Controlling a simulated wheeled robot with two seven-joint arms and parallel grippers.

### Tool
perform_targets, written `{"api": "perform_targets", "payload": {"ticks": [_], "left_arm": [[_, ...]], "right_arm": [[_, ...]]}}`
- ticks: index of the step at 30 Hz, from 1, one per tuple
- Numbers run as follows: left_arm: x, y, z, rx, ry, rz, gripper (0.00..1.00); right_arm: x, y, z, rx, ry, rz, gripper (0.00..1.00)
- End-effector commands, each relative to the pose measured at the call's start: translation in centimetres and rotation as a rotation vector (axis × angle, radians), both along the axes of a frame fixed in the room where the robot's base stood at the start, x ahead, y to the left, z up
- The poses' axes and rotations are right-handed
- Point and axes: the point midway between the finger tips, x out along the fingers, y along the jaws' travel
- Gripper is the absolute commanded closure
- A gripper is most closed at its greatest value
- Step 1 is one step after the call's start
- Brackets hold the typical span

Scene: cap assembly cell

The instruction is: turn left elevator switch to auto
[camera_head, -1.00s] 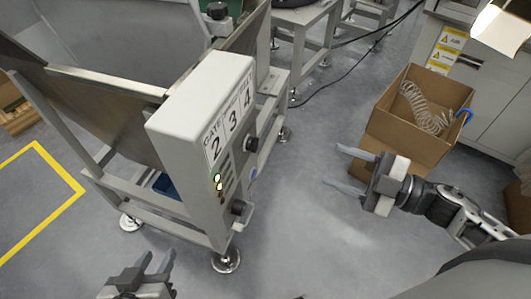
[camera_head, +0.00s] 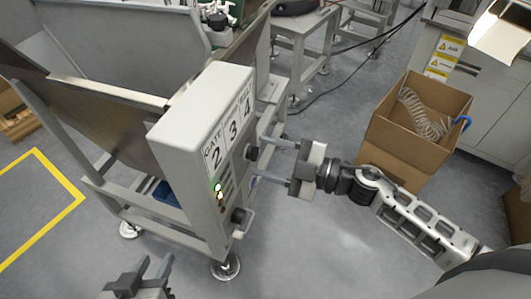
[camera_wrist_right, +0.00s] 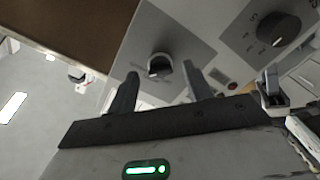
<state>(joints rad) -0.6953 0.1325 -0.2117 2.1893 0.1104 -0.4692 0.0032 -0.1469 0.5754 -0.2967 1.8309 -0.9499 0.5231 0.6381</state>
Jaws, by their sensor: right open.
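A grey control box (camera_head: 190,135) on the hopper frame carries two dark rotary knobs on its right face. The upper knob (camera_head: 251,153) and the lower knob (camera_head: 238,215) show in the head view; I cannot read which is the left elevator switch. My right gripper (camera_head: 262,159) is open and level, its fingers pointing at the upper knob. In the right wrist view a black knob (camera_wrist_right: 160,66) appears between the open fingers, and a second knob (camera_wrist_right: 279,29) sits to the right. Contact cannot be told. My left gripper (camera_head: 149,270) is open and empty at the bottom.
A cardboard box (camera_head: 410,130) with a coiled hose stands to the right, behind my right arm. A thin handle (camera_head: 247,222) juts out beside the lower knob. Lit indicators (camera_head: 219,192) sit on the box face. The floor in front is clear.

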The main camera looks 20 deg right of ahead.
Motion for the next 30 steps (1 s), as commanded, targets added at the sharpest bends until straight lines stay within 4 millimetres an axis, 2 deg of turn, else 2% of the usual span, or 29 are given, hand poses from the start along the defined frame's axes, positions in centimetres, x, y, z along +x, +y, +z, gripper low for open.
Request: {"api": "perform_targets", "payload": {"ticks": [11, 12, 15, 17, 30], "left_arm": [[-0.03, 0.03, -0.29, 0.004, 0.005, 0.000, 0.64], [-0.02, 0.03, -0.28, 0.004, 0.005, 0.000, 0.64], [-0.03, 0.04, -0.27, 0.004, 0.005, 0.000, 0.64], [-0.02, 0.03, -0.26, 0.004, 0.005, 0.000, 0.64], [0.10, -0.02, 0.13, 0.001, -0.003, -0.001, 0.64]], "right_arm": [[0.46, 0.63, -0.01, -0.001, 0.000, 0.001, 0.49], [0.46, 0.63, -0.01, -0.001, 0.000, 0.001, 0.52], [0.44, 0.62, -0.02, -0.001, 0.000, 0.001, 0.80], [0.44, 0.62, -0.02, -0.001, 0.000, 0.001, 0.95], [0.45, 0.60, -0.02, -0.047, -0.061, 0.001, 0.94]]}}
